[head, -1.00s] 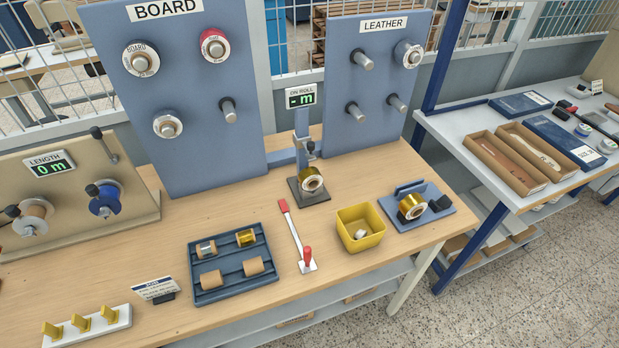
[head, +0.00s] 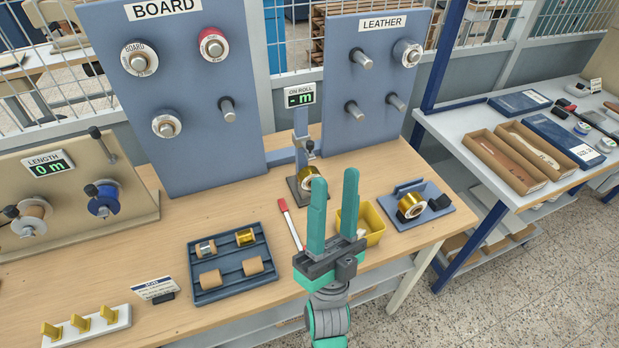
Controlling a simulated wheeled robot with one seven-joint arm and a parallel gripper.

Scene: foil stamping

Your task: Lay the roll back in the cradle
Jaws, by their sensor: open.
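A gold foil roll (head: 305,177) stands on the dark-based stand (head: 294,190) under the ON ROLL display. It is partly hidden behind my gripper's left finger. Another gold roll (head: 411,205) rests on a blue holder (head: 434,219) with dark blocks at the right of the bench. A dark blue slotted tray (head: 237,291) holds several small rolls, two with foil and two plain brown. I cannot tell for certain which holder is the cradle. My gripper (head: 335,174) is open and empty, fingers pointing up in the picture, in front of the stand and the yellow bin.
A yellow bin (head: 373,238) is partly hidden behind my gripper. A lever with a red handle (head: 283,204) lies left of it. Pegboards with rolls (head: 139,60) stand at the back. Bare bench top lies between the tray and the pegboards.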

